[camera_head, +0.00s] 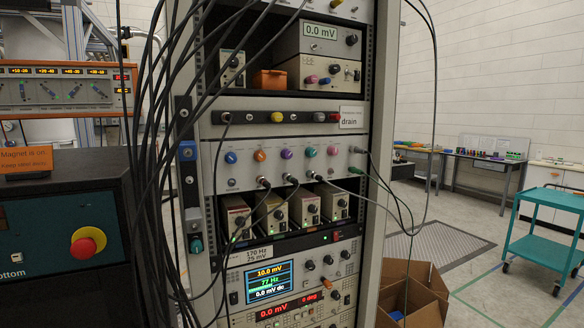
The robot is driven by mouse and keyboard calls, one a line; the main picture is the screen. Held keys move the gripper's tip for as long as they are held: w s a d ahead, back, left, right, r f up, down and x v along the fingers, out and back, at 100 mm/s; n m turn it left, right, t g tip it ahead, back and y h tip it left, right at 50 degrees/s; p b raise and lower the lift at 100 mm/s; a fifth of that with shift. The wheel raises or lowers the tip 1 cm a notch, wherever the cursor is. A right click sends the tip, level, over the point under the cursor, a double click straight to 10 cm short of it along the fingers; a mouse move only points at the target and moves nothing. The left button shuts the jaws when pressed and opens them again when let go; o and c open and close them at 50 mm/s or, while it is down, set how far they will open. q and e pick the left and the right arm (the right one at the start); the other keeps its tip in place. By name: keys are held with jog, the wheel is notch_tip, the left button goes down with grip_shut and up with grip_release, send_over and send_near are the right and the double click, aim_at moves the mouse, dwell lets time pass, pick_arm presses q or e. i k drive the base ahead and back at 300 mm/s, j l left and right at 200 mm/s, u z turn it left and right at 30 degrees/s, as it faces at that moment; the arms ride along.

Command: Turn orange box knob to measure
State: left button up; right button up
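A small orange box (269,82) sits on an upper shelf of the instrument rack, left of a beige instrument that reads 0.0 mV (320,31). Its knob is too small to make out, so I cannot tell its setting. A larger orange-framed unit (65,73) with several small displays and switches stands at the left, partly behind dark cables. Neither of my grippers is in view.
Dark cables (150,130) hang in front of the rack's left side. A black cabinet with a red emergency button (87,243) stands at left. An open cardboard box (420,300) is at the rack's lower right; a teal cart (545,225) stands farther right.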

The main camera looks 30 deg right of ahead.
aim_at(259, 156)
jog(key=i+l+z, duration=0.2)
jog(key=z, duration=0.15)
jog(key=i+z, duration=0.4)
jog(key=i+l, duration=0.05)
